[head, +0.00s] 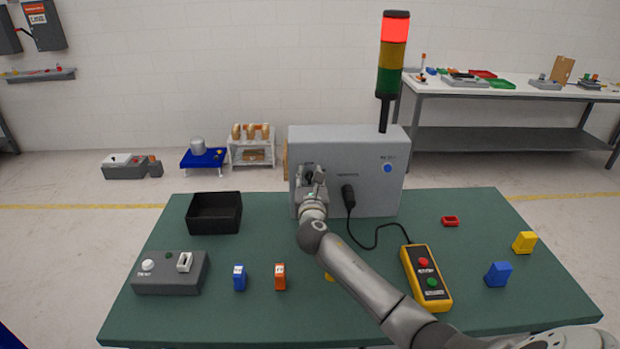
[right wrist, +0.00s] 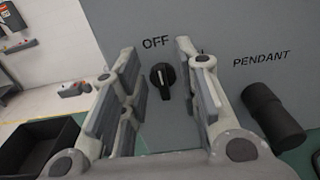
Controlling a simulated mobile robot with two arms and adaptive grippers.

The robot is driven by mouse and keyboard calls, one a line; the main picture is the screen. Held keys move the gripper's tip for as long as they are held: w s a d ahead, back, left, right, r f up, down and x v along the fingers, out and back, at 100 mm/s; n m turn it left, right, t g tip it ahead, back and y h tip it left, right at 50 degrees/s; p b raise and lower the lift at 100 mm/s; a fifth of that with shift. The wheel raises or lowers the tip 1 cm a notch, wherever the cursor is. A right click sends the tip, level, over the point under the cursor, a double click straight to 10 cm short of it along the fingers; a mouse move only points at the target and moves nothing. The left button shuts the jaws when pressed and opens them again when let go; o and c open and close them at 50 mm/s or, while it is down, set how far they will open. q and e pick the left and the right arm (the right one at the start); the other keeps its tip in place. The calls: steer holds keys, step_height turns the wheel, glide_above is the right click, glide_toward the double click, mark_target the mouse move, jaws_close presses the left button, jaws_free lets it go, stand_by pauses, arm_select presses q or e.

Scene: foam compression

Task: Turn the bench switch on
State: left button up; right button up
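A black rotary switch (right wrist: 162,78) sits on the front of the grey cabinet (head: 372,190), under the printed word OFF. Its grip stands nearly upright in the right wrist view. A second label to its right is mostly hidden by a finger. My right gripper (head: 312,175) is at the left part of the cabinet front. In the right wrist view the fingers of this gripper (right wrist: 158,70) are spread, one on each side of the switch, with visible gaps. I cannot tell how far the tips are from the panel. My left gripper is not in view.
The black PENDANT plug (right wrist: 272,115) sticks out right of the switch, its cable running to the yellow pendant (head: 427,278). A signal tower (head: 393,55) shows red. A black bin (head: 214,212), a grey box with a white toggle (head: 170,273) and small blocks lie on the green bench (head: 240,320).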

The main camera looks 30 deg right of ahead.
steer(key=shift+c, duration=0.6)
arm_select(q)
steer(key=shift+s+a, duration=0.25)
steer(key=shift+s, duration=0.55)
arm_select(e)
jaws_close()
